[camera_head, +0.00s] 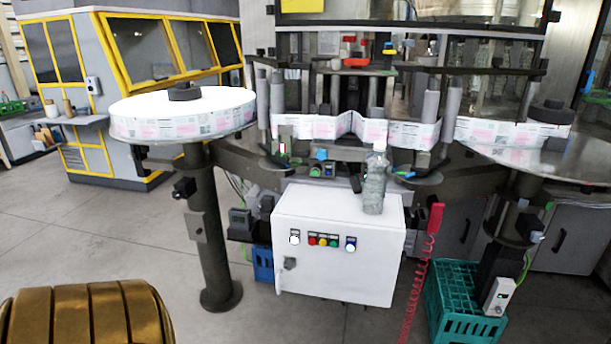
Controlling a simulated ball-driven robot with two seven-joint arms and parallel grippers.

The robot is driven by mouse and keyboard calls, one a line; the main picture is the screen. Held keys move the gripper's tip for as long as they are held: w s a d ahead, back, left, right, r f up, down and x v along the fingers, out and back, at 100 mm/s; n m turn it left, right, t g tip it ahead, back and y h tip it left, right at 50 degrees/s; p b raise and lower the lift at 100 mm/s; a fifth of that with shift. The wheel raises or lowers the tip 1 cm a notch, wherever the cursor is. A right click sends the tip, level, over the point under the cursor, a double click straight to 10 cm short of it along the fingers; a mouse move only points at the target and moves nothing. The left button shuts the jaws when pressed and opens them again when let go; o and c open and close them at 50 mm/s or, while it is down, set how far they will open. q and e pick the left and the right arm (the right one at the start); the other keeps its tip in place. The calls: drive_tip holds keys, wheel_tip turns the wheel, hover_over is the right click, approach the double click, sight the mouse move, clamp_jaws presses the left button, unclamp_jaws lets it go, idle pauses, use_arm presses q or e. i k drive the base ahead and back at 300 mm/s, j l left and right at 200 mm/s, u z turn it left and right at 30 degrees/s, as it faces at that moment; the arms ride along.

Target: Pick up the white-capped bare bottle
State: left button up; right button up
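No label shows on the bottle. Neither of my grippers is in the head view, so I cannot see what they hold or how they stand.
A large label reel (183,112) on a dark post stands at left. Guide rollers and the label web (318,127) run behind the bottle. A green crate (462,300) and a red coiled cord (420,270) are at right. The floor (90,235) at left is clear.

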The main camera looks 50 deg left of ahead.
sight(376, 181)
drive_tip(key=u, duration=1.25)
drive_tip(key=i+l+u, duration=0.1)
drive_tip(key=i+l, duration=0.3)
drive_tip(key=i, duration=0.1)
